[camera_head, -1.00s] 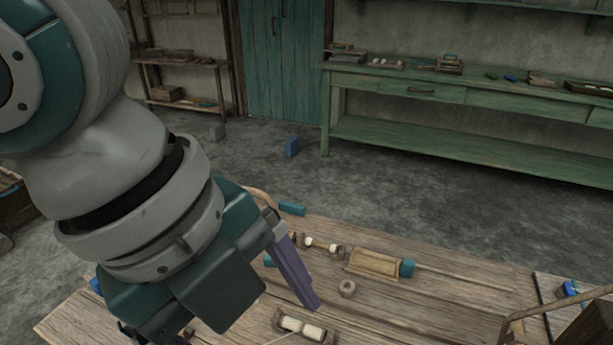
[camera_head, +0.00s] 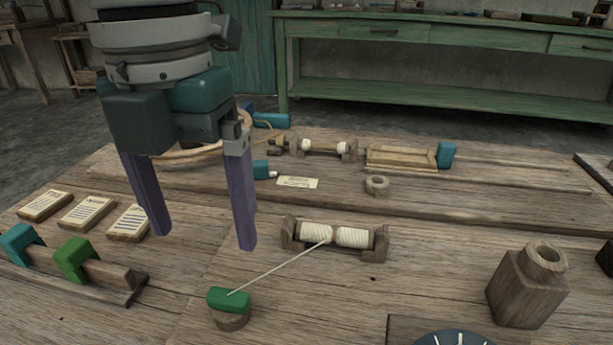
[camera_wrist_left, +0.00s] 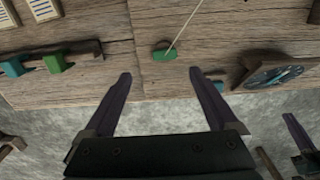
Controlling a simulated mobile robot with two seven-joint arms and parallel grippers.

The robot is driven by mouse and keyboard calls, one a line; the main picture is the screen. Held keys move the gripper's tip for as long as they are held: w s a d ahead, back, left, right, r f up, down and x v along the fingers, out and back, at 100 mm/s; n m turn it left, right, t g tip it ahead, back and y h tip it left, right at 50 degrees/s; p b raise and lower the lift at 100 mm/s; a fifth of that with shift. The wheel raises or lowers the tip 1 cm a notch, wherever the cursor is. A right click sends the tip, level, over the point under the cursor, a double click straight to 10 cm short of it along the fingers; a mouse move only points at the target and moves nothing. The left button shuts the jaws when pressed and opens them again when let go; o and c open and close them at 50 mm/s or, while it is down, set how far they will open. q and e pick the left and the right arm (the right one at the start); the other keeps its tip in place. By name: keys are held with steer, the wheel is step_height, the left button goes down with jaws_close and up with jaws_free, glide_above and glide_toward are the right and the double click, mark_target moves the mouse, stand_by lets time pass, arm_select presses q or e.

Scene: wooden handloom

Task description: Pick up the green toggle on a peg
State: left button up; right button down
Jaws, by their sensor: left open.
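The green toggle (camera_head: 229,299) sits on a short round wooden peg (camera_head: 230,319) near the front of the bench. A pale cord runs from it to a white wound spool (camera_head: 335,235) in a wooden cradle. My left gripper (camera_head: 203,240) points down above the bench, behind the toggle in the head view. Its two purple fingers are apart with nothing between them. In the left wrist view the toggle (camera_wrist_left: 164,54) lies just beyond the fingertips of my left gripper (camera_wrist_left: 160,73). A purple finger, apparently of my right gripper (camera_wrist_left: 297,131), shows at the right edge there.
A rail at the left carries a teal hook (camera_head: 20,244) and another green hook (camera_head: 76,258). Paper cards (camera_head: 87,213) lie behind it. A wooden bottle-like block (camera_head: 526,287) and a dark dial (camera_head: 453,338) stand at the front right. Bare wood surrounds the peg.

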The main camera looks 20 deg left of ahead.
arm_select(q)
steer(key=b, duration=0.2)
glide_above(227, 295)
step_height(227, 295, down, 5)
steer(key=shift+a+r, duration=0.15)
steer(key=f+b, duration=0.4)
steer(key=f, duration=0.1)
steer(key=shift+d, duration=0.2)
steer(key=shift+c, duration=0.4)
steer(key=c, duration=1.3)
steer(key=shift+r, duration=0.15)
